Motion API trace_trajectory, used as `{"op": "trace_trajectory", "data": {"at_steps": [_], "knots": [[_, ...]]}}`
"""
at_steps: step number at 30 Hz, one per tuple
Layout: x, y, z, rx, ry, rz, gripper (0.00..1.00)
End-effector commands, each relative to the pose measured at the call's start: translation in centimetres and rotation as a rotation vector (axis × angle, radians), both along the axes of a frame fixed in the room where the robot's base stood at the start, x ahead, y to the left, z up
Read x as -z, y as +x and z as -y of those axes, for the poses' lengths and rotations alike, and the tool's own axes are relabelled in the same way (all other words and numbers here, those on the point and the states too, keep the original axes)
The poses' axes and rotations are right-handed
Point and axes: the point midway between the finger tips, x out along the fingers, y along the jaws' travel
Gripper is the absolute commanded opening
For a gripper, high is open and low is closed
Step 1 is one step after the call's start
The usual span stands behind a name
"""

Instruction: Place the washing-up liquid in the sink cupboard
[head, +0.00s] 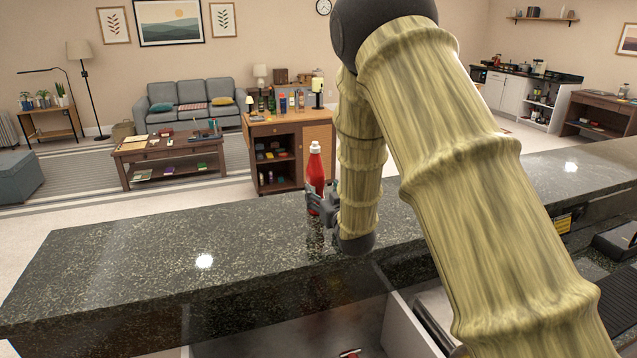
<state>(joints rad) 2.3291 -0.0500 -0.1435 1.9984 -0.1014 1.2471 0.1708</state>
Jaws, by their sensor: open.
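A red bottle with a white cap (315,165), which looks like the washing-up liquid, stands upright on the dark stone bar counter (150,240). My gripper (320,196) is at the bottle's lower half, its open fingers by the bottle's sides. I cannot tell whether the fingers touch it. The arm hides part of the gripper. I cannot tell for sure which is the sink cupboard; below the counter's near edge an open white-walled compartment (405,325) shows, with a small red-and-grey item (350,353) low inside.
The counter left of the bottle is clear. A small wooden cabinet (292,150) with bottles and a lamp on it stands beyond. A coffee table (172,158) and grey sofa (195,97) are farther back. White kitchen cupboards (513,93) stand at the far right.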

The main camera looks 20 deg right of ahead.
Motion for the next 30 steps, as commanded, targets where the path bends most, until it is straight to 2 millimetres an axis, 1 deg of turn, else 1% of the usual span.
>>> {"op": "trace_trajectory", "data": {"at_steps": [5,12,15,19,26,30], "knots": [[0.0,1.3,-0.2,-0.002,0.0,-0.001,0.66],[-0.2,4.5,-0.1,0.0,0.0,0.0,0.66],[-0.1,5.5,-0.2,0.0,0.001,-0.001,0.66],[0.0,6.1,-0.2,0.0,0.001,0.0,0.66],[0.0,6.1,-0.2,0.0,0.001,0.0,0.66],[0.0,6.1,-0.2,0.0,0.001,0.0,0.41]]}}
